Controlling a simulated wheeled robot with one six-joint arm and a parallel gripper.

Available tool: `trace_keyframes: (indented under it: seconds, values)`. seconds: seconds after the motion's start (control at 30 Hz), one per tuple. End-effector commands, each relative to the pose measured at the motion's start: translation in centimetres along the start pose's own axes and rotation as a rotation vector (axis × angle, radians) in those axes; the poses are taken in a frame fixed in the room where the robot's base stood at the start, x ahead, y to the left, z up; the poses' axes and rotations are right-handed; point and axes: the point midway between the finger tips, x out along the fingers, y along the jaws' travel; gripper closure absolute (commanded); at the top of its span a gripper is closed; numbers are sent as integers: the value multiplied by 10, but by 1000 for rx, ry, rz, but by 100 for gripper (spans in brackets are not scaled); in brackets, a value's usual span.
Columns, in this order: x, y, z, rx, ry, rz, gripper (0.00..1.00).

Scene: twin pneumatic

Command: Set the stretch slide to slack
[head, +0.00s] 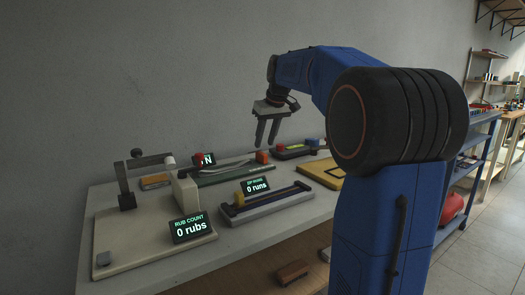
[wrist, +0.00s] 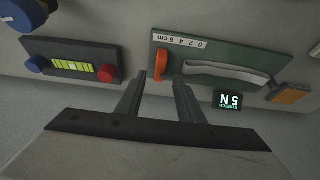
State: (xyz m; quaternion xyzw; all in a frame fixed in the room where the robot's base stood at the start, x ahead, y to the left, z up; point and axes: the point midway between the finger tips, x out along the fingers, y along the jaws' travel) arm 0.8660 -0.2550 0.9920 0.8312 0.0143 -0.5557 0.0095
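The stretch station is a dark green board (head: 235,171) on the table; it also shows in the wrist view (wrist: 205,82). It carries an orange slide (wrist: 161,66), which shows in the head view too (head: 262,157), and a pale grey band (wrist: 230,71). A white scale marked 0 2 4 6 cm (wrist: 179,41) lies along one edge. Its small display (wrist: 228,101) reads 5 N. My gripper (wrist: 160,79) is open and empty, its fingertips on either side of the orange slide in the picture. In the head view my gripper (head: 267,143) appears just above the slide.
A dark unit with red and blue knobs and a yellow-green gauge (wrist: 72,66) sits beside the board. An orange block (wrist: 291,94) lies at its other end. A rub counter (head: 191,226) and a runs display (head: 256,186) stand nearer the table's front.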

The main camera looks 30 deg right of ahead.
Motion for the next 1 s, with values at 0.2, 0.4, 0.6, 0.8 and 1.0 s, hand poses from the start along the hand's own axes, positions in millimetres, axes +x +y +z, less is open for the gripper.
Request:
trace_keyframes:
  seconds: [0.2,0.4,0.6,0.8,1.0]
  values:
    - [33,0,1,0,-2,-1,66]
    - [48,0,0,0,-1,0,66]
    - [51,0,0,0,1,0,66]
    - [50,0,0,0,1,0,80]
    - [50,0,0,0,1,0,100]
